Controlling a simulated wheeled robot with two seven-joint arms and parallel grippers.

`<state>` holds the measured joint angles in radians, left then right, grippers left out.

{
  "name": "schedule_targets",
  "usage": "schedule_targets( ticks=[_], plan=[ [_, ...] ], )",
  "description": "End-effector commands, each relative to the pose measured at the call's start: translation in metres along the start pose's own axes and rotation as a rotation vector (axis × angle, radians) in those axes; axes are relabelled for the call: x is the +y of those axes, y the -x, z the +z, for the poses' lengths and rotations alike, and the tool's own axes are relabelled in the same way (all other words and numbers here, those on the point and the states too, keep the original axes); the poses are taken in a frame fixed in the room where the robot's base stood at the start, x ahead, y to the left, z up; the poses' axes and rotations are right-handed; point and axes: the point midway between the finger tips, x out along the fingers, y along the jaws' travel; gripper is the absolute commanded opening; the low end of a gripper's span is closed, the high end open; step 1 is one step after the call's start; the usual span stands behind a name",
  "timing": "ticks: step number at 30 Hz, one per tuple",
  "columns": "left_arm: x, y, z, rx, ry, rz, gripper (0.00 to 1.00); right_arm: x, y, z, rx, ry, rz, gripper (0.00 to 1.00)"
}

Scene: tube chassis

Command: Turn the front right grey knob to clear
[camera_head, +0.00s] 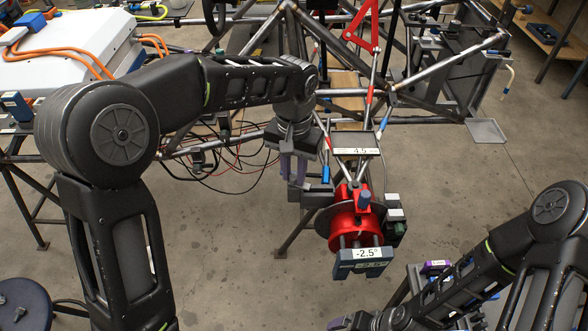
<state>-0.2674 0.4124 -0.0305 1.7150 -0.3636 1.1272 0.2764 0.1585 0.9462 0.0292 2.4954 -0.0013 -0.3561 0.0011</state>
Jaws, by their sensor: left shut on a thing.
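My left gripper (297,186) points down just left of the red hub (352,222) at the front corner of the tube chassis. Its fingers are closed on a small dark grey part, seemingly the grey knob, which they mostly hide. A label reading -2.5° (367,253) sits on the blue-grey gauge in front of the hub. A white plate reading 4.5 (357,151) lies behind the hub. My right gripper (352,321) is low in the picture, cut off by the bottom edge, apart from the hub; its fingers cannot be made out.
The tube chassis (440,54) fills the back, with a red bracket (362,25) on top. Loose dark cables hang left of my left gripper. A white battery case (70,55) stands at the left, a round stool (24,303) at the lower left.

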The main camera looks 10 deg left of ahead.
Motion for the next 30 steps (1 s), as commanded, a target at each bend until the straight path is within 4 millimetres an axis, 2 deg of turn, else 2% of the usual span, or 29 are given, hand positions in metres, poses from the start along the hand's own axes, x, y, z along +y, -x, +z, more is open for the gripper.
schedule_targets(
  ticks=[30],
  plan=[
    [-0.001, 0.001, 0.0, 0.0, -0.952, -0.001, 0.0, -0.008, 0.021, 0.0, -0.002, 0.0, 0.0, 0.92]
  ],
)
